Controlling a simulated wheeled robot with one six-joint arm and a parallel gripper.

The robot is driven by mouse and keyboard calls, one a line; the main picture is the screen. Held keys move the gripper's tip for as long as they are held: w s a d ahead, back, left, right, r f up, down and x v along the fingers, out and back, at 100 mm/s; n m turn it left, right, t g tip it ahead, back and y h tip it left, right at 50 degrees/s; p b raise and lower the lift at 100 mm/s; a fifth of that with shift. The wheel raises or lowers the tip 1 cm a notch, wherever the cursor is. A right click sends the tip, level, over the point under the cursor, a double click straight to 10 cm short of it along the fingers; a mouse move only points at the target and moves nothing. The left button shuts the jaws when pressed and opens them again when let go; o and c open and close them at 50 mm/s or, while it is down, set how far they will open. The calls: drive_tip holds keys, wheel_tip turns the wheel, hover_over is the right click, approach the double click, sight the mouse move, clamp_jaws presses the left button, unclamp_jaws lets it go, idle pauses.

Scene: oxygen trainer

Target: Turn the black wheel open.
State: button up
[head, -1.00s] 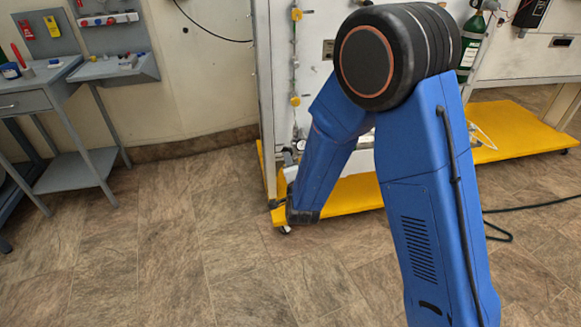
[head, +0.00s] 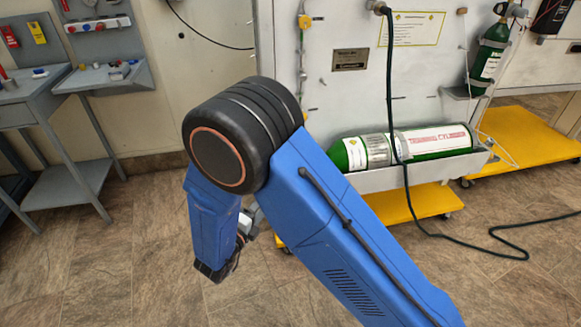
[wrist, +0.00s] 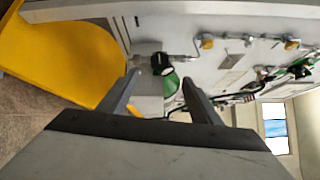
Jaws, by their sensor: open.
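The black wheel (wrist: 162,64) shows in the wrist view, beyond and between the two grey fingers of my gripper (wrist: 160,78). The fingers are apart, with nothing between their tips that I can see held. The wheel sits by a metal fitting in front of the end of a green cylinder. In the head view that green and white cylinder (head: 415,146) lies on its side in a bracket low on the panel. My blue arm hides the cylinder's left end there, and I cannot make out the wheel.
A light panel (head: 345,95) stands behind the cylinder on a yellow base (head: 420,200). A dark hose (head: 411,205) hangs down the panel and runs over the floor. A grey bench (head: 35,105) stands at the left. The floor between bench and panel is clear.

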drive_tip(key=shift+m+h, duration=0.3)
drive_tip(key=shift+h, duration=0.1)
drive_tip(key=x, duration=1.6)
drive_tip(key=shift+w+d+f, duration=0.1)
drive_tip(key=shift+w+f, duration=0.05)
drive_tip(key=shift+f, duration=0.15)
drive_tip(key=c, duration=1)
